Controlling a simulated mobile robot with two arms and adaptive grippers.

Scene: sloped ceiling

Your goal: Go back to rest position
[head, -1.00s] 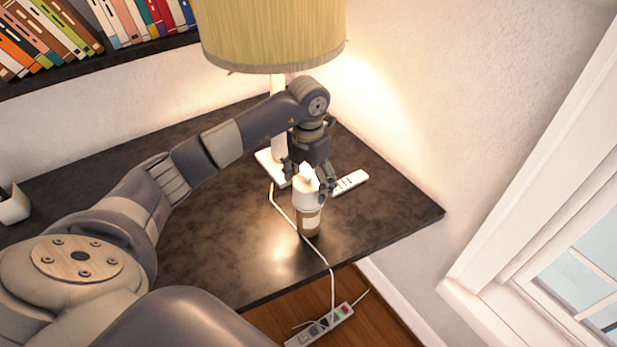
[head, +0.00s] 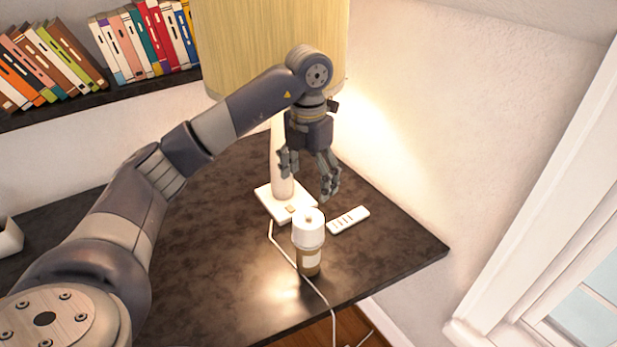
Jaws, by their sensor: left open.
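My left gripper (head: 309,178) is open and empty, pointing down above the dark table (head: 215,235). My left arm comes in from the left and reaches across the table. My right gripper does not show.
A lamp with a yellow shade (head: 270,45) stands close behind the gripper. A white remote (head: 348,220) lies right of the bottle. A white cord (head: 283,254) runs past the bottle. A bookshelf (head: 95,101) is at the upper left, a window (head: 585,310) at the right.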

